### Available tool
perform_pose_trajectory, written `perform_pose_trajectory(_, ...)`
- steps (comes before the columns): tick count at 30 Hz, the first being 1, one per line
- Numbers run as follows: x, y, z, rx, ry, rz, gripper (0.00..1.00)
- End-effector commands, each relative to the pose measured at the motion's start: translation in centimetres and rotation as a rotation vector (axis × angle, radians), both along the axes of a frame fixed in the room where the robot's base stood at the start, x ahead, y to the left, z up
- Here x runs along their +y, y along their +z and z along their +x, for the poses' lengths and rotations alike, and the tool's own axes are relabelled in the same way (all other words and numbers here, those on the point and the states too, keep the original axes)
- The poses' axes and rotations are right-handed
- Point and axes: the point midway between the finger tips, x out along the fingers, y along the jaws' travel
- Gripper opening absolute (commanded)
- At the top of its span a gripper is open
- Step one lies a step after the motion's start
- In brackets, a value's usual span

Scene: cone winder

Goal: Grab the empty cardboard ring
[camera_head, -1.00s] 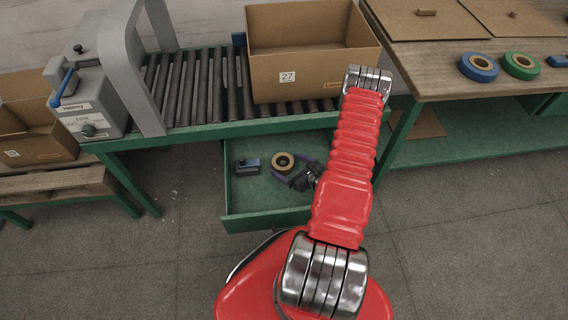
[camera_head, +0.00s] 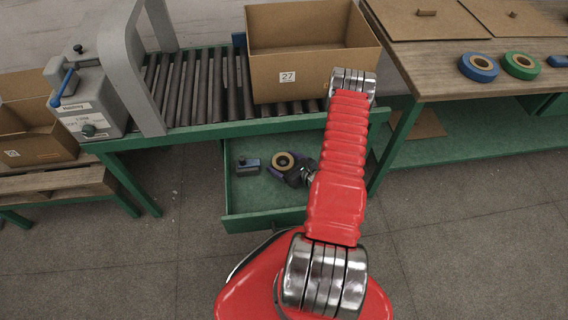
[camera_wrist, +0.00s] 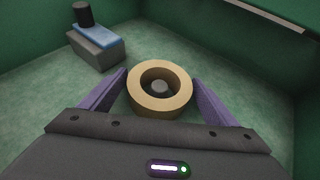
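The empty cardboard ring (camera_wrist: 137,101) is tan and lies flat on the floor of the open green drawer (camera_head: 240,205). It also shows in the head view (camera_head: 280,159). My gripper (camera_wrist: 162,82) is open, with its purple fingers on either side of the ring. The ring sits between the fingers, and small gaps show on both sides in the wrist view. In the head view my gripper (camera_head: 287,170) partly overlaps the ring's lower edge.
A blue and grey block with a black knob (camera_wrist: 97,45) lies in the drawer, left of the ring. The green drawer walls stand close around. Above are the roller conveyor (camera_head: 190,95) and cardboard box 27 (camera_head: 330,85). Blue tape (camera_head: 466,66) and green tape (camera_head: 510,66) lie on the right table.

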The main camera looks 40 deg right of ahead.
Motion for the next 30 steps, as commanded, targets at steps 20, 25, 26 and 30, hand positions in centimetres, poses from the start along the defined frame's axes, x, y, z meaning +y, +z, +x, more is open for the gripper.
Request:
perform_pose_trajectory(20, 0.0, 0.0, 0.0, 0.0, 0.0, 0.0, 0.47)
perform_pose_trajectory(25, -0.1, 0.3, 0.0, -0.001, -0.001, 0.0, 0.47)
perform_pose_trajectory(26, -0.1, 0.4, 0.0, -0.001, 0.0, -0.001, 0.47)
perform_pose_trajectory(30, -0.1, 1.3, 0.0, -0.001, -0.001, 0.0, 0.47)
